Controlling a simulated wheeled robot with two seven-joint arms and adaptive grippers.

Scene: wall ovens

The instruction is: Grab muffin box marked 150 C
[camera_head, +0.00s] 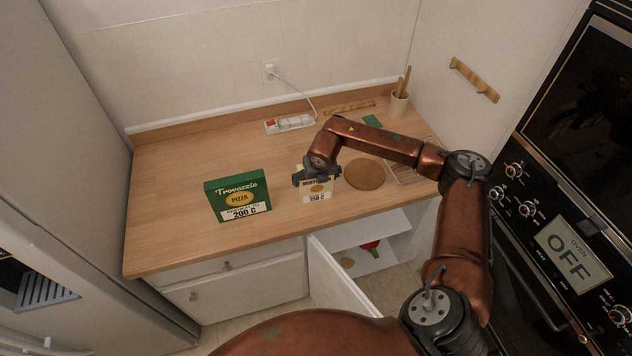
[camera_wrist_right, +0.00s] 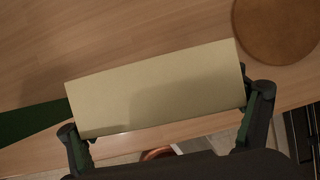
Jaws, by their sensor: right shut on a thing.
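The muffin box (camera_head: 317,194) is cream, marked 150 C, and stands on the wooden counter near its front edge. My right gripper (camera_head: 316,176) is at the top of the box. In the right wrist view the plain top of the muffin box (camera_wrist_right: 155,88) lies between the two fingers of my right gripper (camera_wrist_right: 166,120), which is shut on its two ends. Whether the box touches the counter is hard to tell. My left gripper is not in view.
A green pizza box (camera_head: 238,196) marked 200 C stands left of the muffin box. A round wooden board (camera_head: 365,174) lies just to its right. A power strip (camera_head: 290,124) and a utensil cup (camera_head: 399,104) are at the back. A cabinet door (camera_head: 335,277) below is open. The oven display (camera_head: 573,254) reads OFF.

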